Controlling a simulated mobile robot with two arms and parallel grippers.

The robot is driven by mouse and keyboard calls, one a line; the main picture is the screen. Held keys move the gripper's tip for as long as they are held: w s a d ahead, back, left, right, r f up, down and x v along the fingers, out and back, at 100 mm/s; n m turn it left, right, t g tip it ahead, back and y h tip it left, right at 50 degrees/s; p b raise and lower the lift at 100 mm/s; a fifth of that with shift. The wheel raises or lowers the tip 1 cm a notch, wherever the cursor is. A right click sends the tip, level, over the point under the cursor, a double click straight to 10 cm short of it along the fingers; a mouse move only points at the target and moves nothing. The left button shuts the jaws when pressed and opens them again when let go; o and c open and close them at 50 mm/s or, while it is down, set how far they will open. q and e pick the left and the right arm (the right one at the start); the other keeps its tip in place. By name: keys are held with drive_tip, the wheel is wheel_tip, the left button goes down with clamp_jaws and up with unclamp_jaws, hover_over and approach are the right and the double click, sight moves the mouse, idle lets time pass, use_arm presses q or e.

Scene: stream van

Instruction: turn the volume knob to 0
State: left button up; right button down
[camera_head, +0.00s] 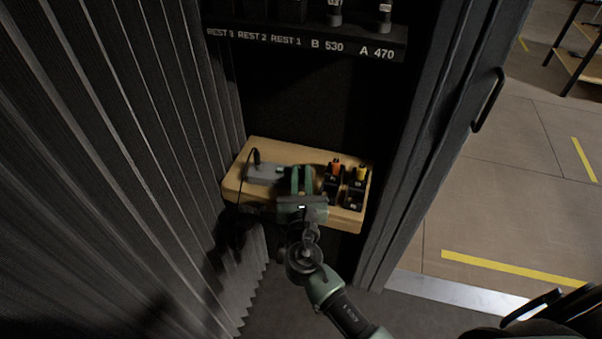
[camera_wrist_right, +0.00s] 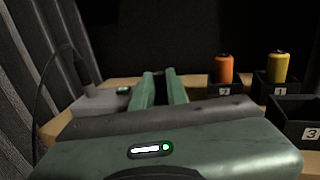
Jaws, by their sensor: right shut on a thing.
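My right gripper (camera_head: 302,180) is over the middle of a small wooden shelf (camera_head: 345,216), its two green fingers pointing toward the back. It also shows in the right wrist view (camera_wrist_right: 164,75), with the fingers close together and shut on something. The volume knob itself is hidden by the fingers and gripper body. A grey box (camera_head: 262,173) with a small display lies just left of the fingers; it shows in the right wrist view too (camera_wrist_right: 98,104). The display is too small to read. My left gripper is not in view.
Black numbered holders with an orange canister (camera_wrist_right: 224,69) and a yellow canister (camera_wrist_right: 278,67) stand right of the fingers. A black cable (camera_head: 243,180) runs off the box. A pleated dark curtain (camera_head: 130,150) is left, a dark door frame (camera_head: 425,140) right, a labelled upper rack (camera_head: 300,38) above.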

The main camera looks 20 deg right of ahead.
drive_tip(key=shift+r+y, duration=0.1)
drive_tip(key=shift+y, duration=0.2)
drive_tip(key=c, duration=1.4)
unclamp_jaws()
drive_tip(key=shift+s, duration=0.1)
drive_tip(key=b+v, duration=0.1)
drive_tip(key=v, duration=0.6)
drive_tip(key=shift+s, duration=0.35)
drive_tip(key=shift+a, duration=0.1)
